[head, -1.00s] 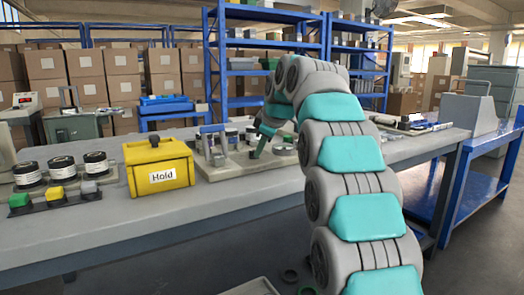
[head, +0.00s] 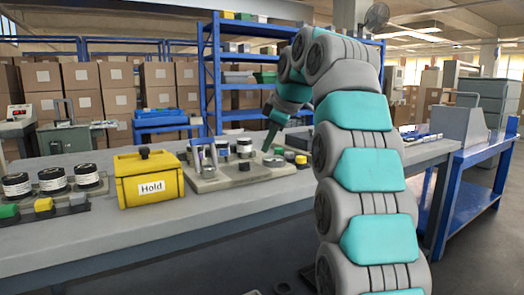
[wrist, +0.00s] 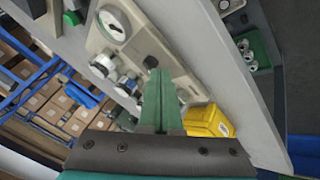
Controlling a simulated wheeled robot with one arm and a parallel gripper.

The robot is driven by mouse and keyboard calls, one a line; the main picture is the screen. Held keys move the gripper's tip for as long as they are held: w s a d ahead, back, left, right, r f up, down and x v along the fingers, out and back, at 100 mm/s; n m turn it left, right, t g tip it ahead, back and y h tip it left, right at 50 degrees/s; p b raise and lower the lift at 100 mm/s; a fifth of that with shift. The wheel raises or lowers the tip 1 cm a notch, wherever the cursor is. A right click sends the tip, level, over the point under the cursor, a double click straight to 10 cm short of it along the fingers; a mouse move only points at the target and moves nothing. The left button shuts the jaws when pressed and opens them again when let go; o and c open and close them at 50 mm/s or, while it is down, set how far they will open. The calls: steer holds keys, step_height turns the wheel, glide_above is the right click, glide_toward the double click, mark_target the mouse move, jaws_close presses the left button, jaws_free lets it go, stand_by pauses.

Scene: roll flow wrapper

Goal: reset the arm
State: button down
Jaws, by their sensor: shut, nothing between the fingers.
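My gripper (head: 268,142) is at the end of my teal and grey arm, above the right part of a pale fixture board (head: 225,178) on the long grey bench. In the wrist view my gripper's green fingers (wrist: 158,78) lie together with nothing between them. The fixture board also shows beyond the fingers in the wrist view (wrist: 140,50), with a round dial-like disc and several small cylinders on it. In the head view the fingers look apart from the board.
A yellow box marked Hold (head: 150,182) stands left of the board. Several black-and-white rolls (head: 52,180) and coloured blocks (head: 43,205) sit further left. Small coloured blocks (head: 290,157) lie right of the board. Blue shelving (head: 212,75) stands behind. The bench front is clear.

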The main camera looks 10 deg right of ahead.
steer(key=s+d+f+m+g+h, duration=0.1)
steer(key=s+f+m+g, duration=0.2)
steer(key=s+f, duration=0.8)
steer(key=s+d+f+m+g+p, duration=0.1)
steer(key=s+f+m, duration=0.4)
steer(key=s+f, duration=0.7)
steer(key=s+d+f+m+g+h, duration=0.1)
steer(key=s+f+m+g, duration=0.3)
steer(key=s+f, duration=0.7)
steer(key=s+m, duration=0.1)
steer(key=s, duration=1.1)
steer(key=shift+s+d+f+g+h+p, duration=0.15)
steer(key=shift+s+g+h+p, duration=0.15)
steer(key=shift+s, duration=0.1)
